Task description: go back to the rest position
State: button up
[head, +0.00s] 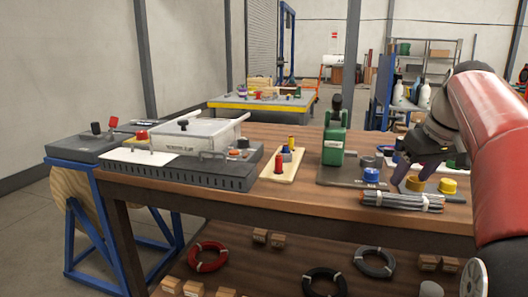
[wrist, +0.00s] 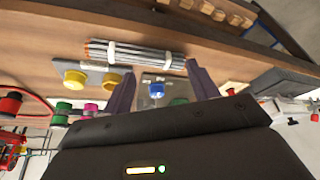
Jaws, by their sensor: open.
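My gripper (head: 408,175) is at the right of the head view, over the right part of the wooden workbench (head: 240,198). Its jaws are open. In the wrist view the two fingers of my gripper (wrist: 160,88) stand apart, with nothing held between them. A blue knob (wrist: 156,90) shows between the fingers, farther off on a grey plate. A bundle of grey rods (wrist: 135,54) with white ties lies just past the fingertips in that view; it lies near the bench's front edge in the head view (head: 402,201).
A white-lidded box (head: 195,135) is on the left of the bench. Coiled hoses (head: 375,262) and small boxes lie on the lower shelf. Open floor shows at left.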

jog(key=s+a+f+m, duration=0.2)
jog(key=s+a+f, duration=0.6)
jog(key=s+a, duration=0.4)
jog(key=s+a+f+t+h, duration=0.1)
jog(key=s+a+f, duration=0.3)
jog(key=s+f, duration=0.6)
jog(key=shift+s+f+m, duration=0.2)
jog(key=shift+f+m, duration=0.1)
jog(key=shift+f, duration=0.55)
